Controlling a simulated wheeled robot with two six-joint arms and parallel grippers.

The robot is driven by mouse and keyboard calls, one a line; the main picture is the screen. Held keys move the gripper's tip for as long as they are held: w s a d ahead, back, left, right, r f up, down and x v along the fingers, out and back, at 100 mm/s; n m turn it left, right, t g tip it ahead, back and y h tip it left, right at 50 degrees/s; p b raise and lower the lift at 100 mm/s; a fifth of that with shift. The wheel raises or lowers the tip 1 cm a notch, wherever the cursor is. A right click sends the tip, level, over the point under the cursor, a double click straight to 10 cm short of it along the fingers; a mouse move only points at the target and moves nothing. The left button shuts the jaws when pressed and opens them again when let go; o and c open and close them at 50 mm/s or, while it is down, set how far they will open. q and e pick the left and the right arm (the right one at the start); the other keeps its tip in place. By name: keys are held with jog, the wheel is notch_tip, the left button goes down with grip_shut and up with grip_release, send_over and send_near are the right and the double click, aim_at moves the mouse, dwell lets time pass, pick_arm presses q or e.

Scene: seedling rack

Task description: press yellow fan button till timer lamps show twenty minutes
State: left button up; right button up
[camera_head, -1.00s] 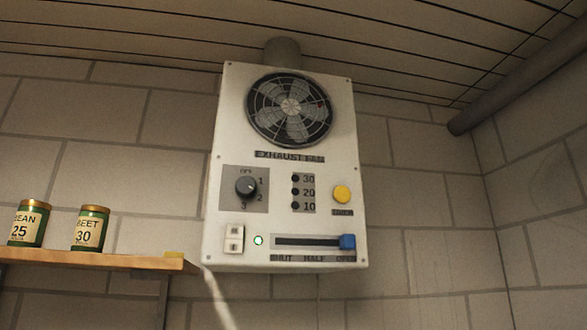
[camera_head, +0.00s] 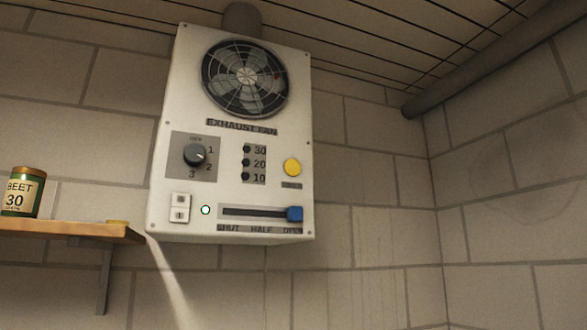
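The white exhaust fan panel (camera_head: 298,110) hangs on the block wall, left of the middle of the head view. Its round yellow button (camera_head: 292,167) is on the right side, above a small label. Left of it the timer lamps (camera_head: 246,163) stand in a column marked 30, 20 and 10; all look dark. The dial (camera_head: 194,155) has marks OFF, 1, 2 and 3; its white mark points right, around 1 to 2. A small green light (camera_head: 205,210) is lit. The blue slider handle (camera_head: 295,214) is at the OPEN end. Neither gripper is in view.
A wooden shelf (camera_head: 60,230) at lower left ends near the panel's lower left corner. A green BEET 30 can (camera_head: 23,192) stands on it. A white rocker switch (camera_head: 180,207) is on the panel. The wall right of the panel is bare below a pipe (camera_head: 470,75).

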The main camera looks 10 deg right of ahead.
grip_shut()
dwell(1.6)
